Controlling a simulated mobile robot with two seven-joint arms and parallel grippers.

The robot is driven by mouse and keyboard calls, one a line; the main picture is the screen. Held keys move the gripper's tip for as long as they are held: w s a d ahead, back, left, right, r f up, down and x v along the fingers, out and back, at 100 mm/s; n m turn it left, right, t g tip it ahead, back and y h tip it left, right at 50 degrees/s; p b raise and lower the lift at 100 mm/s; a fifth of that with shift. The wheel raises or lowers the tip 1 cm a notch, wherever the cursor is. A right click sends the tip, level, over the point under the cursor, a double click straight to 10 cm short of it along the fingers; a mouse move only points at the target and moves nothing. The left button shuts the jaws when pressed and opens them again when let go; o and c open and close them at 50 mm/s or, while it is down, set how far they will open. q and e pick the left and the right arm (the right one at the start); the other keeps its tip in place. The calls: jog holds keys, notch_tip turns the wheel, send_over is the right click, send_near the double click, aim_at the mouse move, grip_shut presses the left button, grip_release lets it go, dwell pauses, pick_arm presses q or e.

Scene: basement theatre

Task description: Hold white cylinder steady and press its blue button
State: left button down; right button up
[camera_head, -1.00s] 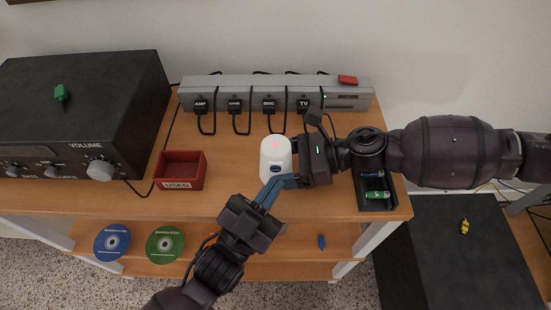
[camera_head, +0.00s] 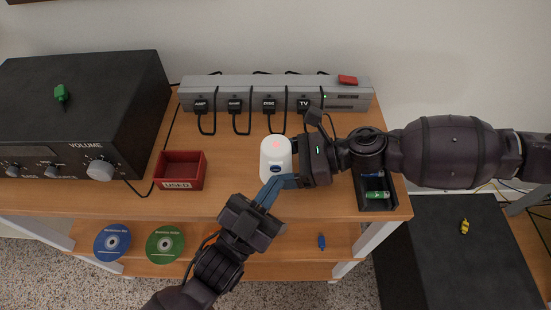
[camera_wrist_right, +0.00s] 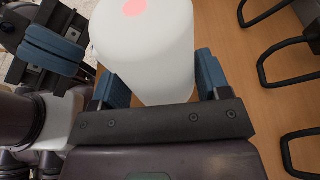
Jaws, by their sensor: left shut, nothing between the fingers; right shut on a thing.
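The white cylinder (camera_head: 276,153) stands upright on the wooden shelf top, with a pinkish-red spot on its top. A dark blue button (camera_head: 276,168) shows low on its front in the head view. My right gripper (camera_wrist_right: 155,85) is shut on the white cylinder, with one blue finger on each side of it. My left gripper (camera_head: 270,190) is shut and empty, and its blue fingertips are just in front of the cylinder near its lower front. Whether they touch the button cannot be told. In the right wrist view the button is hidden.
A red bin (camera_head: 181,170) labelled USED stands left of the cylinder. A grey power strip (camera_head: 220,84) with several plugs lies behind. A dark battery tray (camera_head: 374,205) is at right. A black amplifier (camera_head: 80,105) fills the left. Discs (camera_head: 165,244) lie on the shelf below.

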pick_arm(q)
jog(key=shift+w, duration=0.15)
jog(key=shift+w, duration=0.25)
jog(key=shift+w, duration=0.15)
dwell(0.4)
jog(key=shift+w+r, duration=0.1)
jog(key=shift+r, duration=0.05)
pick_arm(e)
jog(key=shift+s, duration=0.1)
dwell(0.4)
pick_arm(q)
jog(key=shift+s, duration=0.55)
